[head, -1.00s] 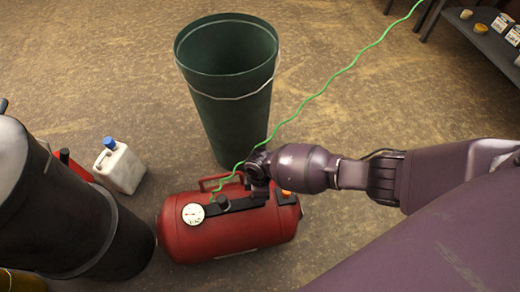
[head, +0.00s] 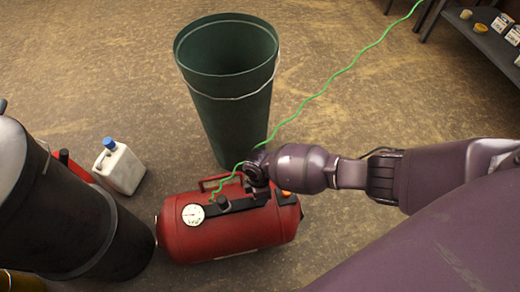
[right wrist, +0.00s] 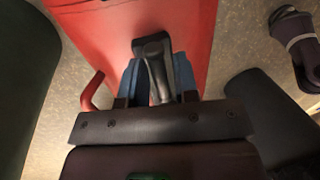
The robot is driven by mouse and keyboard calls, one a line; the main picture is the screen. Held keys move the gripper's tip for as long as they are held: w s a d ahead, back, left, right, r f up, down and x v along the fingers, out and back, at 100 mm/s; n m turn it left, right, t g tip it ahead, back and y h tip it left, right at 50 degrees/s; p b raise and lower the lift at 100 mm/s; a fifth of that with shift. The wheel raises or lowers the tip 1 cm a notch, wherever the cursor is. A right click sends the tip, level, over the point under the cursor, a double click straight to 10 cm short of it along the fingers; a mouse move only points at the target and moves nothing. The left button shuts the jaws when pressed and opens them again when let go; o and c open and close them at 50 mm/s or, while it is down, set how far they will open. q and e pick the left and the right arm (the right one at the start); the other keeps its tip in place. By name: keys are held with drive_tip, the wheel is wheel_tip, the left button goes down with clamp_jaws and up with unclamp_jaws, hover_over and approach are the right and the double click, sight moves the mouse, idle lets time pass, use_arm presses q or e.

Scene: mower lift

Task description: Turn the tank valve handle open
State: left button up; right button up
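The red tank (head: 235,232) lies on its side on the floor in the head view, with a round white gauge (head: 193,214) on its top bracket. My right gripper (right wrist: 160,78) is over the tank's top; in the head view my wrist hides that spot. In the right wrist view the dark valve handle (right wrist: 153,48) lies between my two blue fingers, which sit close against its sides and look shut on it. The handle leans slightly. The fingertips are partly hidden behind the handle. My left gripper is not in view.
A green bin (head: 230,100) stands just behind the tank. A green hose (head: 325,86) runs from the tank to the upper right. A black cylinder (head: 75,215) stands close on the left, with a white jug (head: 120,167) behind it. A shelf (head: 485,38) is at upper right.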

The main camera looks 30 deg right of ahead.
drive_tip(key=shift+o, duration=0.9)
drive_tip(key=shift+w, duration=0.1)
drive_tip(key=shift+r, duration=0.3)
use_arm(q)
drive_tip(key=p, duration=0.2)
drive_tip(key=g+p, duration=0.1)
drive_tip(key=p, duration=0.1)
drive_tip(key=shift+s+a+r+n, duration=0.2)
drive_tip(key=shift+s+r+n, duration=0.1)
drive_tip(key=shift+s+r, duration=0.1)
use_arm(e)
wheel_tip(320, 180, up, 10)
drive_tip(key=w, duration=0.2)
drive_tip(key=shift+d, duration=0.3)
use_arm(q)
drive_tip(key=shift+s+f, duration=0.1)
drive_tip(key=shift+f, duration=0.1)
